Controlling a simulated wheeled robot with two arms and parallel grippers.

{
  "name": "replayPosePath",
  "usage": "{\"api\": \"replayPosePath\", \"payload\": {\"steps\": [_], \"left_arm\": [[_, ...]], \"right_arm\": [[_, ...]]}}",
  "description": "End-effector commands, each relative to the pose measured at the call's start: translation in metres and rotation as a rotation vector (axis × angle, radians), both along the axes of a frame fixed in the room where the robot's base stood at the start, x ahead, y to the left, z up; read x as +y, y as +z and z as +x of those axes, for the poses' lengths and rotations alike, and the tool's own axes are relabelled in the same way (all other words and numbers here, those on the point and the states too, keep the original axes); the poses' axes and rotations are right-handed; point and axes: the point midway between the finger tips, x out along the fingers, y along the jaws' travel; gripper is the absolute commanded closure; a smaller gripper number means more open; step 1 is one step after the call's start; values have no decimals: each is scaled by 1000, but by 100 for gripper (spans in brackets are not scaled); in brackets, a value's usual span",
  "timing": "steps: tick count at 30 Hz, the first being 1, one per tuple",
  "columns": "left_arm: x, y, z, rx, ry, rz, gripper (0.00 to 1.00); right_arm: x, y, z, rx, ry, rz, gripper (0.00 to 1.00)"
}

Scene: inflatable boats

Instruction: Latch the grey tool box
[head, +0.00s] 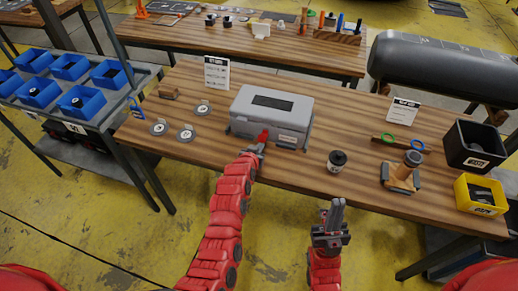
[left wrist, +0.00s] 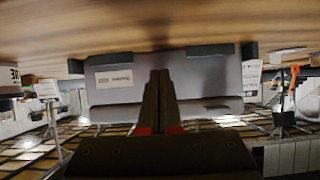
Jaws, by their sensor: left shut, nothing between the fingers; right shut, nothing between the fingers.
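The grey tool box (head: 272,103) sits on the wooden table with its lid down. A small red piece (head: 263,135), which looks like its latch, shows at the middle of the front face. My left gripper (head: 258,147) is shut and empty, right at the front of the box by the red piece. In the left wrist view the shut fingers (left wrist: 159,80) stand before the box front (left wrist: 205,78) and hide its middle, so I cannot tell whether they touch or how the latch sits. My right gripper (head: 336,207) is shut and empty, in front of the table's near edge.
A dark round pot (head: 337,161) and a wood-and-grey clamp-like piece (head: 402,173) stand right of the box. Labelled discs (head: 186,134) lie to its left. A black bin (head: 474,145) and a yellow bin (head: 481,194) are at the right end. A sign (head: 216,73) stands behind left.

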Motion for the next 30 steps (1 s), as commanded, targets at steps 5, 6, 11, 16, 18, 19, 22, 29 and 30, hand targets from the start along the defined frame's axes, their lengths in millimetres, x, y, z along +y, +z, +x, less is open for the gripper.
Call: {"api": "replayPosePath", "payload": {"steps": [5, 6, 11, 16, 18, 19, 22, 29, 30], "left_arm": [[0, 0, 0, 0, 0, 0, 100], [0, 0, 0, 0, 0, 0, 100], [0, 5, 0, -1, 0, 0, 100], [0, 12, 1, -3, 0, -1, 100], [-1, 15, 1, -3, 0, -1, 100], [-1, 16, 1, -4, 0, -1, 100], [-1, 20, 2, -4, 0, -1, 100], [-1, 23, 2, -2, 0, -1, 100], [-1, 23, 2, -2, 0, -1, 100]], "right_arm": [[0, 0, 0, 0, 0, 0, 100], [0, 0, 0, 0, 0, 0, 100], [0, 2, 0, 0, 0, 0, 100], [0, 4, 0, 0, 0, 0, 100], [0, 5, 0, 0, 0, 0, 100], [0, 6, 0, 0, 0, 0, 100], [0, 7, 0, 0, 0, 0, 100], [0, 8, 0, 0, 0, 0, 100], [0, 8, 0, 0, 0, 0, 100]]}}
